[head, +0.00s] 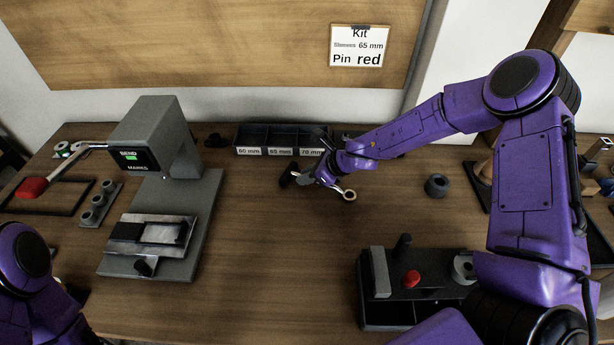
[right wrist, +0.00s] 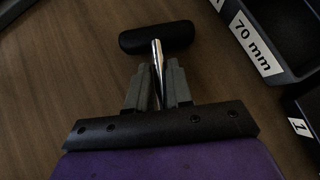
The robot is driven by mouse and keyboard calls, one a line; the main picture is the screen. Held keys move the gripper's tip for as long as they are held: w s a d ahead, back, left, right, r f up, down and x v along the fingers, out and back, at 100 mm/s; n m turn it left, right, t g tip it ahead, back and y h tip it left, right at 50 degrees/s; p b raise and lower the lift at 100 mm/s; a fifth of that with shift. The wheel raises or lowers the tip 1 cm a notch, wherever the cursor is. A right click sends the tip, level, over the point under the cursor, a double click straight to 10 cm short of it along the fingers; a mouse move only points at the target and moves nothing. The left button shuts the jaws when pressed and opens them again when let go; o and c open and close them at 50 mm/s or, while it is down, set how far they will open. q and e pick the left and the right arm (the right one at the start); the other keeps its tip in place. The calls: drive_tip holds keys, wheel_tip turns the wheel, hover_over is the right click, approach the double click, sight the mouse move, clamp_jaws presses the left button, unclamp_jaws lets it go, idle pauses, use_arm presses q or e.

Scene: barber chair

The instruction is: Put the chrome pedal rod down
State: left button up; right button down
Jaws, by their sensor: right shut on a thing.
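The chrome pedal rod (right wrist: 157,50) is a thin shiny rod with a black rounded pad across its end. My right gripper (right wrist: 158,84) is shut on the rod just below the pad, with one finger on each side. In the head view my right gripper (head: 307,178) is over the middle of the table, in front of the labelled bins. The rod's black pad (head: 288,174) shows on its left and a pale ring end (head: 349,196) on its right. Whether the rod touches the table I cannot tell. My left gripper is out of view.
A grey press (head: 190,240) with a red-knobbed lever stands at left. Behind are the 60, 65 and 70 mm bins (head: 283,137). A black fixture (head: 385,322) with a red knob is front right, and a dark ring (head: 437,186) lies right. The wooden table's middle front is clear.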

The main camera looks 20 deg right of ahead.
drive_tip(key=shift+f, duration=0.1)
drive_tip(key=c, duration=1)
unclamp_jaws()
drive_tip(key=shift+r, duration=0.3)
drive_tip(key=p+v, duration=0.3)
drive_tip(key=v, duration=0.8)
drive_tip(key=shift+a, duration=0.15)
drive_tip(key=shift+s+d+r, duration=0.3)
drive_tip(key=shift+s, duration=0.05)
